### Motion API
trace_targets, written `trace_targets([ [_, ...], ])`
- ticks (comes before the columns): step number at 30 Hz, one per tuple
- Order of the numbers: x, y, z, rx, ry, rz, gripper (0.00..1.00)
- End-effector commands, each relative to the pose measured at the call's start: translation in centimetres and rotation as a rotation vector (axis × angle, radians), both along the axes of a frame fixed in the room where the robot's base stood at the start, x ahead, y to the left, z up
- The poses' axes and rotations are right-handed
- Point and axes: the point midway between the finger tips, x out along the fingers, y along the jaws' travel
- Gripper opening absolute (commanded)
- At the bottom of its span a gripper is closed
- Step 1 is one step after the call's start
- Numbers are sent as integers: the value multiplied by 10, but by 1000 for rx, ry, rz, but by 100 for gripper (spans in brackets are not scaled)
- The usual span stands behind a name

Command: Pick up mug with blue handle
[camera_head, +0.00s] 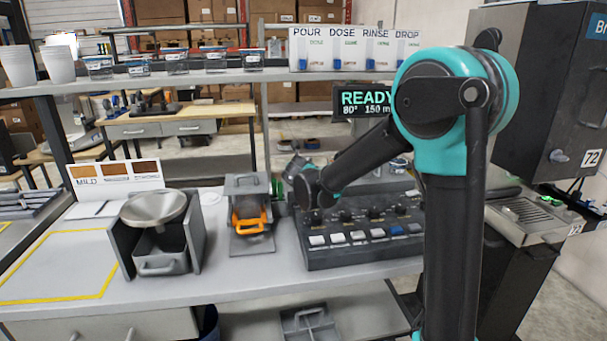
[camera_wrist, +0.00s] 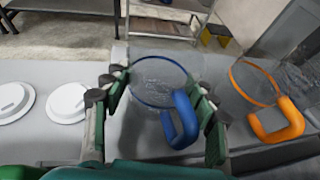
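The clear mug with the blue handle (camera_wrist: 180,122) stands upright in the middle of the wrist view, its round rim dark blue. My gripper (camera_wrist: 158,98) is open, with one finger to the left of this mug and one to the right. The blue handle points toward the camera, close to the right finger; I cannot tell if they touch. A second clear mug with an orange handle (camera_wrist: 277,120) is just right of the right finger. In the head view my gripper (camera_head: 300,168) is small and partly hidden by my arm, and I cannot make out the blue-handled mug.
White lids (camera_wrist: 66,104) lie on the grey surface left of my gripper. In the head view a button panel (camera_head: 360,235) is below my gripper. A grey stand with an orange part (camera_head: 250,222) and a metal-bowled device (camera_head: 154,208) are to its left. A shelf with cups runs behind.

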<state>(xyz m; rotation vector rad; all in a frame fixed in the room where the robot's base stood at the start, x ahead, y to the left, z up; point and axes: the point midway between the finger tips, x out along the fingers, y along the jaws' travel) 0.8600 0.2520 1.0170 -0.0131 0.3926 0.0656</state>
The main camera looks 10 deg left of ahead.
Motion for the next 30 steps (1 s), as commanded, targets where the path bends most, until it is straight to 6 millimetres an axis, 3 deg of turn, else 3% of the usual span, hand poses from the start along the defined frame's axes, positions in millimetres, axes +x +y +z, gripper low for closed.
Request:
trace_targets([
  [6,0,0,0,0,0,0,28],
  [17,0,0,8,0,0,0,28],
  [30,-1,0,80,0,0,0,28],
])
